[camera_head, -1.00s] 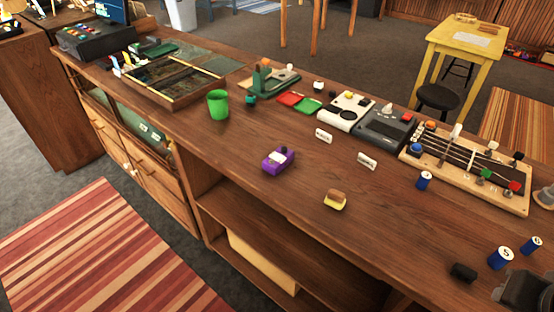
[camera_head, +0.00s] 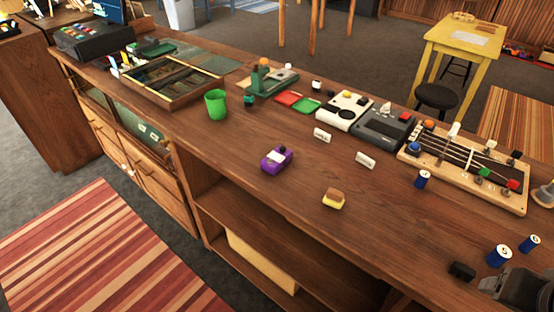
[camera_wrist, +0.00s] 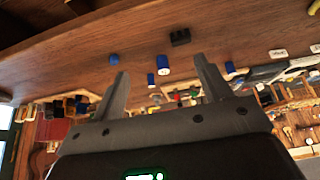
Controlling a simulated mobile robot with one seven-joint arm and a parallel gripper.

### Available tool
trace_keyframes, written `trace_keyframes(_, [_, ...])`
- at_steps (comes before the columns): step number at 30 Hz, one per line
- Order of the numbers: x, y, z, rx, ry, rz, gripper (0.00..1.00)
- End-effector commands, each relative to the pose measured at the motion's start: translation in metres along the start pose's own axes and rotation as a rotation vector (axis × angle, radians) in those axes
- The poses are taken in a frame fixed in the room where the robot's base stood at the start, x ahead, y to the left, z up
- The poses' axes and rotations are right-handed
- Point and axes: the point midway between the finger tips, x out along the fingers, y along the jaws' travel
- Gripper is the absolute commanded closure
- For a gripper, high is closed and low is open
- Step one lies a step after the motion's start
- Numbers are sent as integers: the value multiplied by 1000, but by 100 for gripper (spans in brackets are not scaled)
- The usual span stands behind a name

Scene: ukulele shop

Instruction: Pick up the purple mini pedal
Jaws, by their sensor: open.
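The purple mini pedal (camera_head: 276,159) sits on the wooden counter (camera_head: 330,240), near its front edge, left of the yellow and brown block. It has a white patch and a dark knob on top. My gripper (camera_wrist: 164,82) is open and empty in the wrist view, its two grey fingers spread apart. In the head view a dark part of my arm (camera_head: 525,290) shows at the lower right corner, far from the pedal. I cannot make out the pedal in the wrist view.
A yellow and brown block (camera_head: 333,199) is right of the pedal, and a green cup (camera_head: 215,104) stands behind it to the left. White tags (camera_head: 322,134), blue cans (camera_head: 498,255) and a small black block (camera_head: 461,271) are on the counter. The wood around the pedal is clear.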

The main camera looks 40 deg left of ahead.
Motion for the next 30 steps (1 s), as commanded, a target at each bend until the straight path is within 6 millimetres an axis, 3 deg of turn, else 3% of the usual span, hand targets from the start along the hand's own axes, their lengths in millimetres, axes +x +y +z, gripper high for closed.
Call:
trace_keyframes(5, [-3,-9,-17,-2,-18,-16,29])
trace_keyframes(14, [-8,-72,-101,3,-117,-79,29])
trace_keyframes(21, [1,-148,-158,4,-204,-108,29])
trace_keyframes(30, [24,-270,-197,-3,-311,-111,29])
